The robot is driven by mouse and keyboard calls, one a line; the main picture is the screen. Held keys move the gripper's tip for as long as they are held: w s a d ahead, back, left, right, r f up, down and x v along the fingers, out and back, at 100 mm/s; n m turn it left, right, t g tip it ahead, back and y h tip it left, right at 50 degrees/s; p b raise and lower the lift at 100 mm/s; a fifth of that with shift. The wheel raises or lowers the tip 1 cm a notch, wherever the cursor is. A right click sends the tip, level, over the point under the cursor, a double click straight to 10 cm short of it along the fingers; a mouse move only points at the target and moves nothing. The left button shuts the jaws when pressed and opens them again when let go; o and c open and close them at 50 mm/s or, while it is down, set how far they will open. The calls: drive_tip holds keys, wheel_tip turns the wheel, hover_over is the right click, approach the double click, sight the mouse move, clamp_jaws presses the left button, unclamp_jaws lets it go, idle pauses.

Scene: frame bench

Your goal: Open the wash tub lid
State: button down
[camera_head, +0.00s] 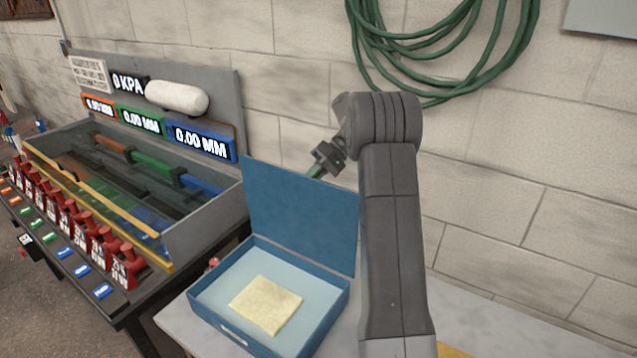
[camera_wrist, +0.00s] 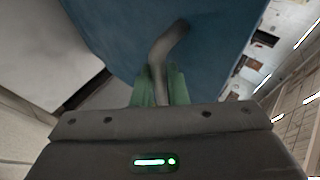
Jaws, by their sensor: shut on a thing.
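The blue wash tub (camera_head: 208,307) stands on the bench with its lid (camera_head: 300,210) raised, roughly upright at the back. A pale yellow folded cloth or sponge (camera_head: 266,305) lies inside on the light blue floor. My gripper (camera_head: 317,172) is at the lid's upper edge, its fingertips partly hidden behind it. In the wrist view, my gripper's green fingers (camera_wrist: 159,88) are closed around a bent grey handle (camera_wrist: 165,48) in front of the lid's blue face (camera_wrist: 115,35). The handle is hidden in the head view.
A glass-sided tank (camera_head: 200,225) with red levers and number displays stands left of the tub. Green hose coils (camera_head: 440,55) hang on the block wall above my arm. Clear bench top (camera_head: 500,325) shows right of my arm.

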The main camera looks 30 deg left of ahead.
drive_tip(key=shift+d+f, duration=0.1)
drive_tip(key=shift+f, duration=0.45)
drive_tip(key=c, duration=1.6)
unclamp_jaws()
drive_tip(key=shift+o, duration=0.7)
drive_tip(key=shift+w, duration=0.2)
drive_tip(key=shift+r, duration=0.2)
drive_tip(key=shift+r, duration=0.1)
wheel_tip(320, 180, up, 10)
drive_tip(key=b, duration=0.1)
drive_tip(key=shift+b, duration=0.3)
